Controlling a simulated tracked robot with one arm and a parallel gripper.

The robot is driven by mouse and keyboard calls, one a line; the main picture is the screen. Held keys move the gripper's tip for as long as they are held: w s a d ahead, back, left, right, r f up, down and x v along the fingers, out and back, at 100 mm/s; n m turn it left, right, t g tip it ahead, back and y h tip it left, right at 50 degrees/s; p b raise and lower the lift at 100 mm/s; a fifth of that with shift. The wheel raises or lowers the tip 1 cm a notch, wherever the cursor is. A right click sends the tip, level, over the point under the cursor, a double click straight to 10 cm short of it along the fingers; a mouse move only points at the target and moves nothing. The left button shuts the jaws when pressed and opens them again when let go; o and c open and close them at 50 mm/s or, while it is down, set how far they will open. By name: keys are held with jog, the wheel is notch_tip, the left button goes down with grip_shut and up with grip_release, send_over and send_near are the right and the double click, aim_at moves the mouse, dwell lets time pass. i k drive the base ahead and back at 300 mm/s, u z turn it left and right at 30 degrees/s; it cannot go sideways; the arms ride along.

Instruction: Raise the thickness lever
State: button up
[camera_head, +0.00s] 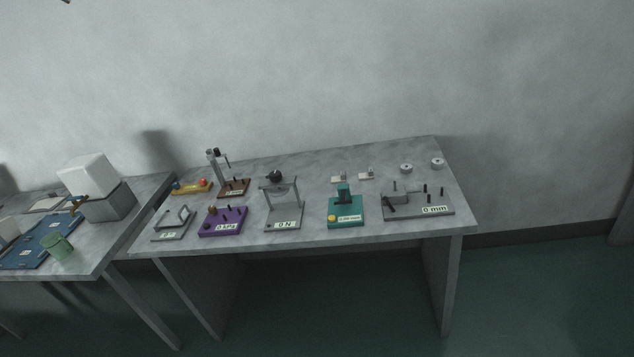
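No label naming thickness is readable, so I cannot tell for certain which device carries the thickness lever. A teal device (346,212) with an upright block, a yellow knob and a small display stands right of the table's middle. A grey device (418,206) with a "0 mm" label, a dark handle at its left and several short pegs stands at the right. A brown-based stand (234,188) with a tall grey column, a thin dark arm and a small label stands at the back left. My gripper cannot be made out.
The devices stand on a grey table (300,245). A purple device (222,222), a grey "0 N" frame (284,205) and small metal weights (406,168) share it. A second table at left holds a green cup (58,248). Floor in front is clear.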

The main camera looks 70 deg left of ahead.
aim_at(343, 201)
jog(key=u, duration=0.55)
jog(key=i, duration=1)
jog(key=u, duration=0.95)
jog(key=i, duration=0.4)
jog(key=u, duration=0.25)
jog(key=k, duration=0.95)
jog(key=u, duration=0.15)
jog(key=i, duration=0.95)
jog(key=z, duration=0.05)
